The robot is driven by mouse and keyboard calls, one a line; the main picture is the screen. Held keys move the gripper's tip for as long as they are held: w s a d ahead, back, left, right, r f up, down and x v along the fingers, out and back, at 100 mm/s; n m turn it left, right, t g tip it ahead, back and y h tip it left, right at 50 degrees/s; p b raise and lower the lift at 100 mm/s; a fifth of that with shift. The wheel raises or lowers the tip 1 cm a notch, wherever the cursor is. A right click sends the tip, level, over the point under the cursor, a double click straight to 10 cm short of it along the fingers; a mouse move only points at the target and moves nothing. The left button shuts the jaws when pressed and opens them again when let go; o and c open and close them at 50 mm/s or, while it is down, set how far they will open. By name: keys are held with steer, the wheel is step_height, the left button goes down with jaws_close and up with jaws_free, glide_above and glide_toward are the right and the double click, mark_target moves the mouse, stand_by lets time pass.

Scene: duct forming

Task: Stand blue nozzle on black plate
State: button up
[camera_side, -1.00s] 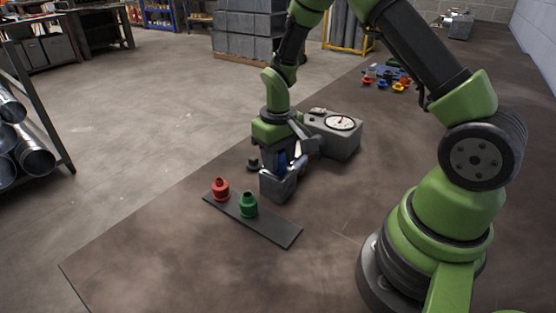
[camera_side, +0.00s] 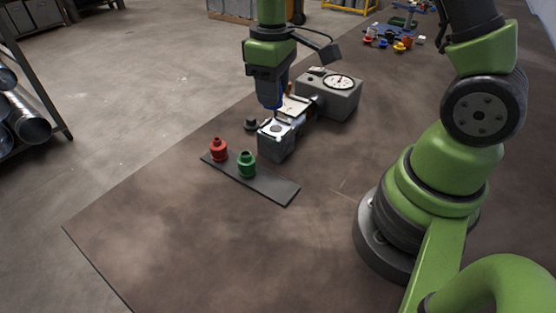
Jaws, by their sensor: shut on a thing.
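My gripper (camera_side: 271,98) hangs above a grey block-shaped fixture (camera_side: 277,146) and is shut on the blue nozzle (camera_side: 267,91), which shows as a dark blue shape beneath the wrist. The jaws and part of the nozzle are hard to make out at this size. The black plate (camera_side: 277,191) lies on the table in front of the fixture. A red nozzle (camera_side: 218,150) stands at its left end and a green nozzle (camera_side: 246,164) stands beside it. The right part of the plate is bare.
A grey box with a round dial (camera_side: 331,95) stands behind the fixture, to the right. A small dark piece (camera_side: 251,125) lies left of the fixture. Several coloured parts (camera_side: 395,42) are at the back. The table front is clear.

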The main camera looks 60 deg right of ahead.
mark_target(279, 188)
steer(key=s+a+f+n, duration=0.4)
steer(key=s+a+n, duration=0.2)
steer(key=n, duration=0.7)
steer(key=f, duration=1)
steer(key=shift+w, duration=0.25)
steer(key=shift+f, duration=0.1)
steer(key=o, duration=0.9)
